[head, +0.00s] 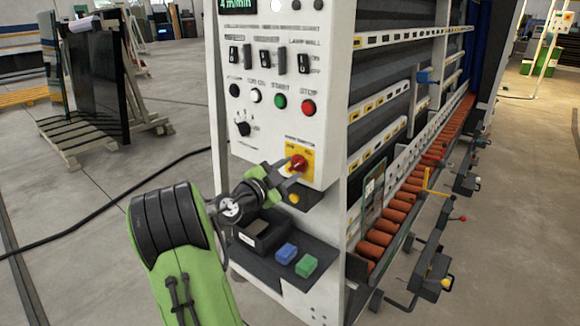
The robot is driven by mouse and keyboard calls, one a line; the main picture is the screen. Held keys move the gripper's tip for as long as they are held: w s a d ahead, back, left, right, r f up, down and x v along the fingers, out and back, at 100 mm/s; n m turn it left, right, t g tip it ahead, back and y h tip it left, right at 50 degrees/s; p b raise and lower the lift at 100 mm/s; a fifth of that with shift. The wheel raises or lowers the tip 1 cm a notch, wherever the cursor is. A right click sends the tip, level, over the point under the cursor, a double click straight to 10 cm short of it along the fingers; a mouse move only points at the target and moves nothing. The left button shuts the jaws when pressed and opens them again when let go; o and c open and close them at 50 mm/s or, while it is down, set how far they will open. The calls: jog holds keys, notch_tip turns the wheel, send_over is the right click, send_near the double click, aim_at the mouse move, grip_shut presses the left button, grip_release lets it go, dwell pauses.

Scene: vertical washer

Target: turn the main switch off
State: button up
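The main switch (298,163) is a red rotary knob on a yellow plate at the lower right of the white control panel (273,140). My gripper (290,173) is at the knob, just below and left of it in the head view. Its fingertips reach the lower part of the yellow plate and seem to be at or very close to the knob. I cannot tell whether the fingers are open or closed on it. The knob's exact setting is too small to read.
Above the switch are a black selector knob (242,129), a green button (280,101) and a red button (308,107). A dark shelf with a blue block (286,253) and a green block (306,266) lies below. Orange rollers (390,222) run along the right.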

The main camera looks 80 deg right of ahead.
jog(key=shift+s+d, duration=0.25)
jog(key=shift+d, duration=0.4)
grip_shut()
jog(key=shift+n, duration=0.3)
jog(key=n+b, duration=0.2)
jog(key=n, duration=0.1)
jog(key=shift+w+n, duration=0.1)
jog(key=shift+n, duration=0.2)
jog(key=n, duration=0.4)
jog(key=shift+w+n, duration=0.1)
jog(key=shift+n, duration=0.2)
jog(key=shift+w+d+n+p, duration=0.1)
jog(key=shift+n+p, duration=0.7)
jog(key=shift+n, duration=1.45)
jog(key=shift+w+d+n+p, duration=0.1)
jog(key=shift+n+p, duration=0.65)
jog(key=shift+n, duration=1.5)
